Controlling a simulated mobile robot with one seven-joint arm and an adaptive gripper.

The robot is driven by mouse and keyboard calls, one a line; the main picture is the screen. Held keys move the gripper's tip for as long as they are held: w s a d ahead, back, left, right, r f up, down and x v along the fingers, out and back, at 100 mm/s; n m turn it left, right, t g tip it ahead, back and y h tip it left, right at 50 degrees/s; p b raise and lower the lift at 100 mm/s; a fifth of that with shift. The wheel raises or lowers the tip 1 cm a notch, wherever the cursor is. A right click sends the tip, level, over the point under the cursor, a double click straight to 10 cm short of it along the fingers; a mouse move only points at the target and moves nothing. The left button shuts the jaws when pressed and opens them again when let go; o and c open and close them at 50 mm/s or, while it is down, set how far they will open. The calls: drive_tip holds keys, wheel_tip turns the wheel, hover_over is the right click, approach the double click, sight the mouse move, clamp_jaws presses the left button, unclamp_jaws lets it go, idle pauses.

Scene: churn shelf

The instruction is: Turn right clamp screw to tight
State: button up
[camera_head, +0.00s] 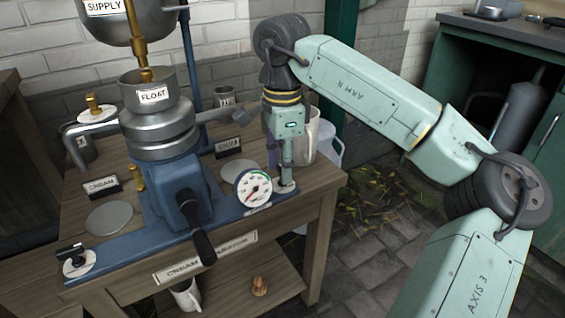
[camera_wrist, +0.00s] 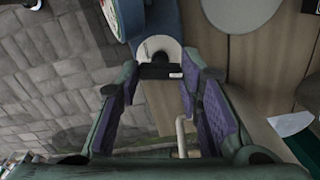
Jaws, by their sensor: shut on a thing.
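The right clamp screw shows in the wrist view as a black bar handle (camera_wrist: 160,71) on a round white plate (camera_wrist: 158,46) at the end of the blue base. The handle lies crosswise between the purple pads of my gripper (camera_wrist: 160,82), whose fingertips are at its two ends. My gripper is shut on the handle, though the exact contact is hard to see. In the head view my gripper (camera_head: 280,176) points down at the right end of the blue base (camera_head: 115,255). It hides most of the screw there; only part of the white plate (camera_head: 286,188) shows.
A dial gauge (camera_head: 253,188) stands close left of my gripper. The blue separator with its metal float bowl (camera_head: 155,97) and black crank (camera_head: 201,235) fills the bench's middle. The left clamp screw (camera_head: 77,264) is at the far end. A pale jug (camera_head: 305,140) stands behind my gripper.

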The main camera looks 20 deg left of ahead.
drive_tip(key=shift+m, duration=0.3)
drive_tip(key=m+p, duration=0.1)
drive_tip(key=m, duration=0.1)
drive_tip(key=shift+m, duration=0.4)
drive_tip(key=m+p, duration=0.1)
drive_tip(key=m, duration=0.3)
drive_tip(key=shift+m, duration=0.3)
drive_tip(key=m, duration=0.3)
drive_tip(key=shift+m, duration=2.1)
drive_tip(key=o, duration=1.2)
drive_tip(key=shift+c, duration=0.2)
